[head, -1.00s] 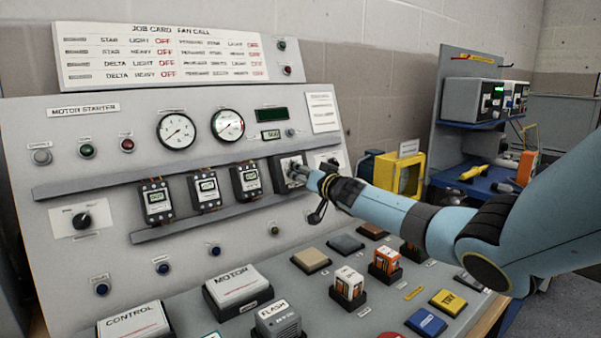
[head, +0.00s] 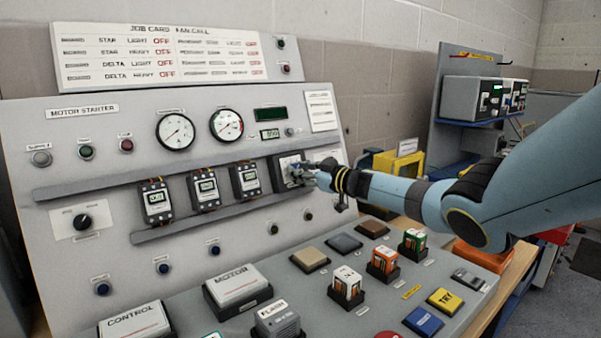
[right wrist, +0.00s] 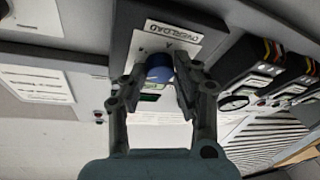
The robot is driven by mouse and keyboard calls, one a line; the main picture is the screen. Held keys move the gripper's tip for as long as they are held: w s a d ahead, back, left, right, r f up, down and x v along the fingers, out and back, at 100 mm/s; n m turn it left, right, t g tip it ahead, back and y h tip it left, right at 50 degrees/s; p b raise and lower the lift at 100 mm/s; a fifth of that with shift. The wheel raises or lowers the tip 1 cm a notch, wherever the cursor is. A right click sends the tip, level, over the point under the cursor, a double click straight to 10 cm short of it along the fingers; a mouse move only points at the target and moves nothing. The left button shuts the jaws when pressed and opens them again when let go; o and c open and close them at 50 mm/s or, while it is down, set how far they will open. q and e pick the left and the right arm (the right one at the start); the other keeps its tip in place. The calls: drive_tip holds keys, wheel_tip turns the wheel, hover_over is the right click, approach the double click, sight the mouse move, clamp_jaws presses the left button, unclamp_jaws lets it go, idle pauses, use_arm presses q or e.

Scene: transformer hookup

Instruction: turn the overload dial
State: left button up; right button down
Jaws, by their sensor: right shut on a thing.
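The overload unit (head: 280,172) is a dark block with a pale face on the sloped panel, right of the contactors. In the right wrist view its face (right wrist: 183,45) bears the word OVERLOAD, and its blue dial (right wrist: 160,68) stands out from it. My right gripper (right wrist: 160,84) has a finger on each side of the dial and is shut on it. In the head view, my right gripper (head: 308,175) covers part of the unit, and the dial is mostly hidden. My left gripper is not in view.
Contactors (head: 202,190) sit in a row left of the unit. A small readout (head: 270,134) is above it. The lower desk holds a white block (head: 347,285), an orange block (head: 382,262) and a green-topped block (head: 414,243). A yellow box (head: 398,168) stands behind my forearm.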

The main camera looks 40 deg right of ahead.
drive_tip(key=shift+d+r+n+g+y, duration=0.1)
drive_tip(key=shift+n+g+y, duration=0.45)
drive_tip(key=shift+n, duration=1.35)
drive_tip(key=c, duration=1)
unclamp_jaws()
drive_tip(key=shift+s, duration=0.1)
drive_tip(key=s+d+r, duration=0.1)
drive_tip(key=s, duration=1)
drive_tip(key=shift+s+d, duration=0.3)
drive_tip(key=shift+d, duration=0.1)
drive_tip(key=shift+r, duration=0.1)
